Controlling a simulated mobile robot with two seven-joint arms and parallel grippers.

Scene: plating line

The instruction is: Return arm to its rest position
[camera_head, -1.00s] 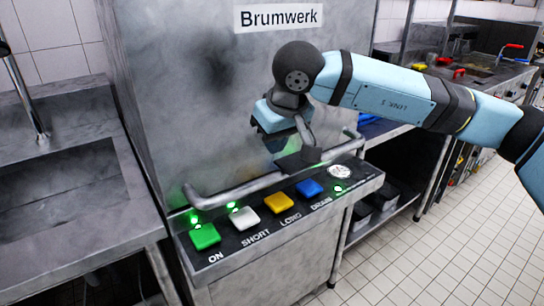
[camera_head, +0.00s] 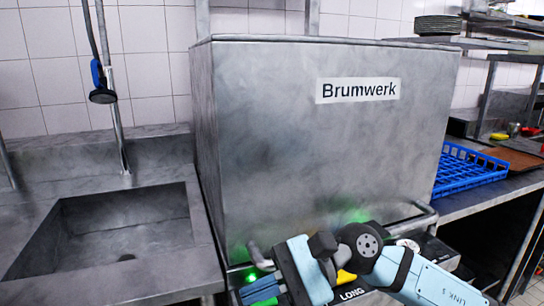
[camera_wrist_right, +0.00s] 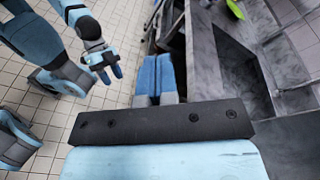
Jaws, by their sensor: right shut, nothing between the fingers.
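My right arm (camera_head: 385,268) crosses the lower right of the head view, in front of the grey Brumwerk machine (camera_head: 320,150). My right gripper (camera_head: 258,290) has blue fingers and points left at the bottom of the picture, over the machine's control panel. In the right wrist view its fingers (camera_wrist_right: 157,75) lie together with nothing between them. My left gripper (camera_wrist_right: 107,70) shows small in the right wrist view, over the tiled floor and beside my body; its opening is not clear. The arm hides most of the panel; a green light and the LONG label show.
A steel sink (camera_head: 125,235) is at the left with a hanging blue-and-black sprayer (camera_head: 102,85). A blue rack (camera_head: 468,170) stands on the counter to the right of the machine. The handle bar (camera_head: 400,222) runs along the machine's front. Tiled floor (camera_wrist_right: 125,20) shows as free room.

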